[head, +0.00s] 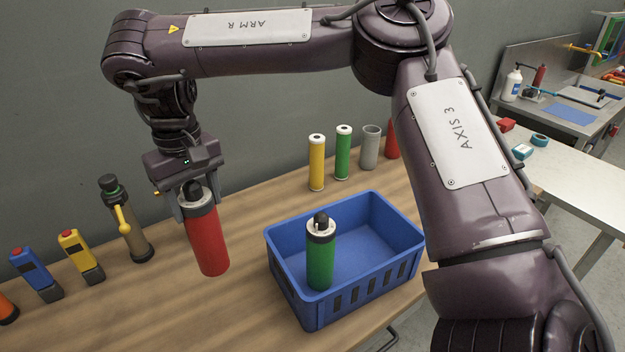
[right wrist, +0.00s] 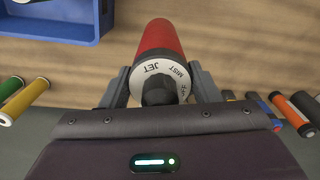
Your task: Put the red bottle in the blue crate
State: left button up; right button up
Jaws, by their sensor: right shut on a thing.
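The red bottle (head: 208,240) has a grey collar and a dark cap, and hangs slightly tilted in my right gripper (head: 182,205), left of the crate. My right gripper is shut on its upper end. In the right wrist view the red bottle (right wrist: 160,40) shows between the two fingers (right wrist: 162,90), its collar marked JET and MIST. The blue crate (head: 350,296) stands on the wooden table with a green bottle (head: 320,262) upright in its near left part. The crate's corner also shows in the right wrist view (right wrist: 55,28). My left gripper is not in view.
Yellow (head: 317,165), green (head: 342,155) and grey (head: 369,150) cylinders and a partly hidden red one (head: 392,140) stand behind the crate. The crate's right part is empty.

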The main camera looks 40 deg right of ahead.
aim_at(363, 260)
jog(key=l+u, duration=0.1)
jog(key=u, duration=0.3)
jog(key=k+u, duration=0.1)
jog(key=u, duration=0.35)
jog(key=l+u, duration=0.1)
jog(key=u, duration=0.3)
jog(key=k+u, duration=0.1)
jog(key=u, duration=0.3)
jog(key=k+u, duration=0.1)
jog(key=u, duration=0.35)
jog(key=k+u, duration=0.15)
jog(key=u, duration=0.3)
jog(key=k+l+u, duration=0.1)
jog(key=u, duration=0.35)
jog(key=k+u, duration=0.2)
jog(key=u, duration=0.25)
jog(key=k+j+u, duration=0.15)
jog(key=u, duration=0.3)
jog(key=k+l+u, duration=0.1)
jog(key=u, duration=0.2)
jog(key=z, duration=0.5)
jog(key=l+z, duration=0.1)
jog(key=z, duration=0.4)
jog(key=k+l+z, duration=0.1)
jog(key=z, duration=0.9)
jog(key=l+z, duration=0.15)
jog(key=z, duration=0.85)
jog(key=l, duration=0.05)
